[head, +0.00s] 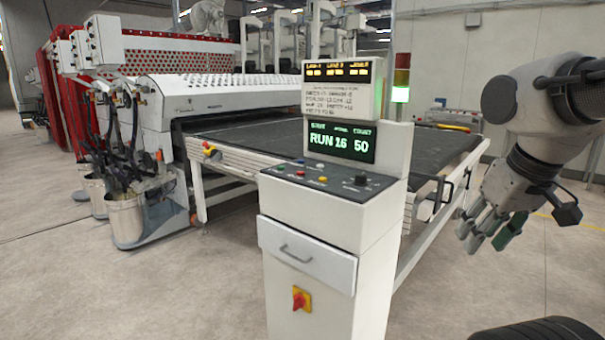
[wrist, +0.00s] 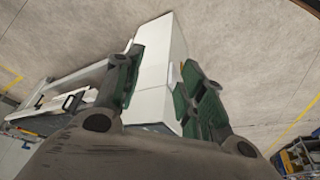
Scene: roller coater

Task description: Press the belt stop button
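The control console (head: 310,240) stands upright in the middle of the head view. Its sloped panel (head: 335,188) carries small coloured buttons, including a red button (head: 300,173) and a yellow button (head: 322,179), plus a black knob (head: 361,180). The button labels are too small to read. A display (head: 340,142) above shows RUN 16 50 in green. My gripper (head: 484,231) hangs right of the console, apart from it, fingers pointing down. In the wrist view my gripper (wrist: 162,62) has its fingers spread, with the white console (wrist: 158,72) visible beyond and between them. It holds nothing.
The roller coater (head: 215,95) and its dark conveyor belt (head: 245,132) stretch behind the console. A signal tower (head: 401,82) is lit green. A red and yellow switch (head: 300,299) is on the console front. Open floor (head: 465,300) lies right of the console.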

